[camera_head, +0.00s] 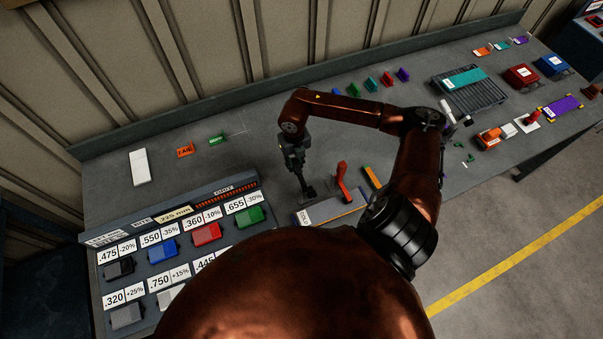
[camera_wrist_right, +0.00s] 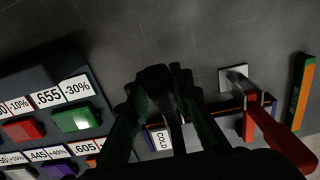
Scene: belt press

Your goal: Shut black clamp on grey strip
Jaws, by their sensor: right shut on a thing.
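My right gripper (camera_head: 305,188) points down at the left end of the press bed. It is shut on a dark block that looks like the black clamp (camera_wrist_right: 155,80), seen between the fingers in the right wrist view. A grey strip (camera_head: 336,209) with blue and orange edges lies just right of the gripper. My left gripper is not in view.
A panel with coloured buttons (camera_head: 207,233) and number labels is at front left. Farther right are a roller rack (camera_head: 468,92) and coloured boxes. The back left table is mostly clear.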

